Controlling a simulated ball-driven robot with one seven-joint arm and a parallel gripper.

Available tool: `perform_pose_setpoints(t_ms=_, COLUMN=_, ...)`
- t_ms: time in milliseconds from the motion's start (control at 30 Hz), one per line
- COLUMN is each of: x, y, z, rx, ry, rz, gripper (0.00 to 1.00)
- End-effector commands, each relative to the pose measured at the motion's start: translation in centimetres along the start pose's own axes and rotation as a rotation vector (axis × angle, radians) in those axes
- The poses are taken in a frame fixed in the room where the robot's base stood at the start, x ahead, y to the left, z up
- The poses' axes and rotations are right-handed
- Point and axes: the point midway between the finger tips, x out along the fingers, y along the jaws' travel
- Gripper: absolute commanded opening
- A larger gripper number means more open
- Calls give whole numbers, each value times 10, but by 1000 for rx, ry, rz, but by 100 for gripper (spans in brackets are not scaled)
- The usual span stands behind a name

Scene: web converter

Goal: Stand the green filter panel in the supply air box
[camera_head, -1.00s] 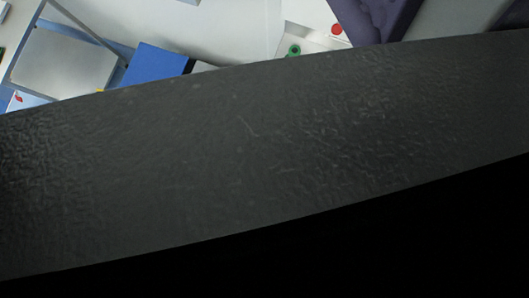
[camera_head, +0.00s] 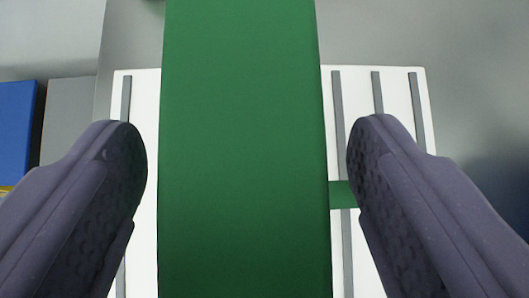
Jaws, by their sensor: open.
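A wide green panel (camera_head: 243,90) fills the middle of the view from the top edge to the bottom edge. It lies between the two fingers of my gripper (camera_head: 247,150), which is open, with a gap on each side of the panel. Behind the panel is a white board (camera_head: 356,95) with several dark grey parallel strips or slots. A narrow green piece (camera_head: 342,195) shows at the panel's right side, partly hidden by the right finger. I cannot tell whether it joins the panel, or whether the panel touches the white board.
A blue block (camera_head: 17,125) and a grey block (camera_head: 66,118) stand at the left, close to the left finger. A grey surface (camera_head: 450,60) lies around the white board, with a dark shadow at the right.

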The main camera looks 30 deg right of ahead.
Motion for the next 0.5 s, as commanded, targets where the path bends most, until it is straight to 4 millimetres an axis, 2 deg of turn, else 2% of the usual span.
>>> perform_pose_setpoints(t_ms=33, x=9, y=1, z=1, rx=0, ry=-1, rz=2, gripper=77)
perform_pose_setpoints(t_ms=133, x=17, y=0, z=0, rx=1, ry=0, rz=1, gripper=77)
perform_pose_setpoints(t_ms=367, x=17, y=0, z=0, rx=0, ry=0, rz=-1, gripper=77)
perform_pose_setpoints(t_ms=500, x=17, y=0, z=0, rx=0, ry=0, rz=-1, gripper=44)
